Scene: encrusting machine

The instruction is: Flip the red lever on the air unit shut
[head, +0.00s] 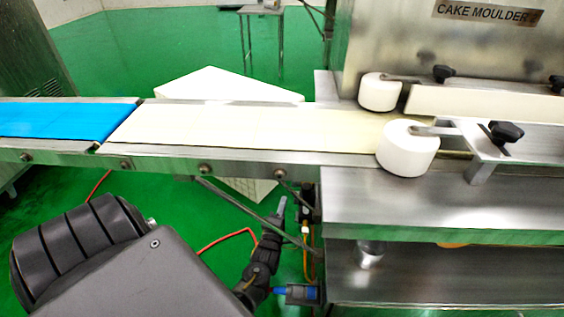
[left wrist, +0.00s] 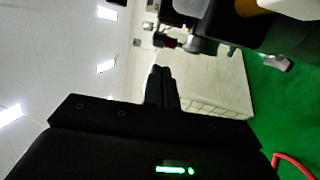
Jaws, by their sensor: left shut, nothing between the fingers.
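The air unit shows in the left wrist view as a cluster of grey and black parts (left wrist: 203,45) at the top. A small dark red piece on it, probably the red lever (left wrist: 171,42), lies just beyond my left fingertips. In the head view the air unit (head: 306,205) is a narrow dark fitting under the conveyor; its lever cannot be made out there. My left gripper (head: 277,215) is to its left, pointing up. In the left wrist view its black fingers (left wrist: 161,72) are shut and empty; contact with the lever cannot be told. My right gripper is not in view.
The conveyor (head: 240,157) and the steel shelf (head: 440,205) of the machine overhang the air unit closely. A red hose (head: 222,240) runs behind my left gripper. A white box (head: 225,85) stands behind the conveyor. Green floor is open at the left.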

